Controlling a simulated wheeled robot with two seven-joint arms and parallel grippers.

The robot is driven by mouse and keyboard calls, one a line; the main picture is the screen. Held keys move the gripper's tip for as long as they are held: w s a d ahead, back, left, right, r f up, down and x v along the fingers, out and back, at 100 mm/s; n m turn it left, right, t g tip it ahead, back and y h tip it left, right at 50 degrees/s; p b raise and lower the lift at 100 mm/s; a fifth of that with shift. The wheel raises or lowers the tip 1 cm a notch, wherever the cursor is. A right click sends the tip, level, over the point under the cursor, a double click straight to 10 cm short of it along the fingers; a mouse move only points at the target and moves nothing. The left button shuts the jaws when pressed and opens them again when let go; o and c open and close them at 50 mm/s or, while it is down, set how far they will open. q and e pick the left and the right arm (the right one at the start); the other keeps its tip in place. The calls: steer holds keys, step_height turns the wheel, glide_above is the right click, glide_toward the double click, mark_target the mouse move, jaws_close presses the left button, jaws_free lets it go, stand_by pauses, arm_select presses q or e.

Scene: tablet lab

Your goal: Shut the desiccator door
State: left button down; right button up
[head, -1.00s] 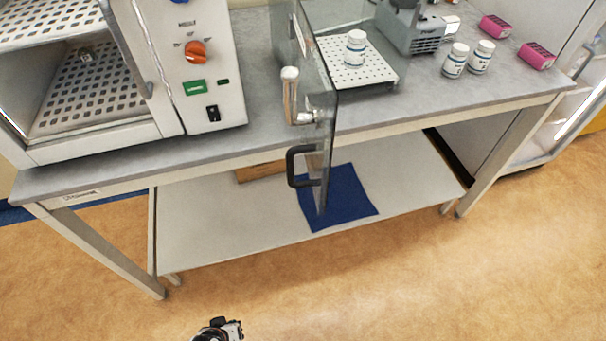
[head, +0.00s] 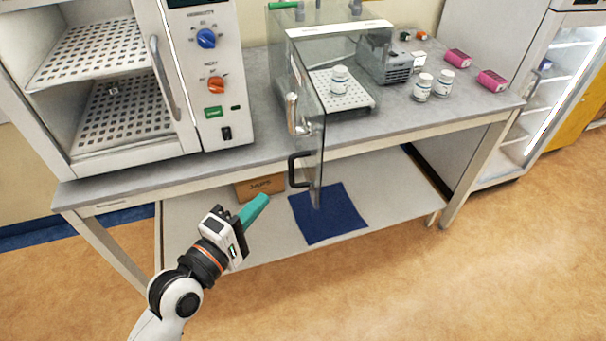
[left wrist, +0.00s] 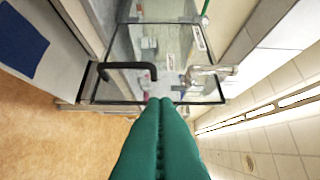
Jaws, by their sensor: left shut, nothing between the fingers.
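The desiccator (head: 355,60) is a clear box on the grey bench. Its glass door (head: 309,140) stands open, swung out past the bench's front edge. A black handle (head: 293,170) is on the door, and a metal latch (head: 293,112) sits above it. In the left wrist view, the black handle (left wrist: 127,70) and latch (left wrist: 208,71) lie beyond the fingertips. My left gripper (head: 264,200) has teal fingers, shut and empty, in front of the bench, left of and below the handle, apart from it. The closed fingers also show in the left wrist view (left wrist: 162,105). My right gripper is not in view.
A white bottle (head: 339,80) stands on the perforated plate inside the desiccator. An oven with knobs (head: 210,90) is to the left. White bottles (head: 422,88) and pink boxes (head: 458,58) are at right. A blue cloth (head: 328,215) and carton (head: 258,187) lie on the lower shelf.

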mark_target(315, 162)
arm_select(q)
steer(key=p+x, duration=0.1)
steer(key=x, duration=0.2)
steer(key=d+p+x, duration=0.1)
steer(key=x, duration=0.3)
steer(key=s+p+x, duration=0.1)
steer(key=x, duration=0.2)
steer(key=shift+w+d+r, duration=0.15)
steer(key=shift+w+d, duration=0.05)
steer(key=shift+d, duration=0.8)
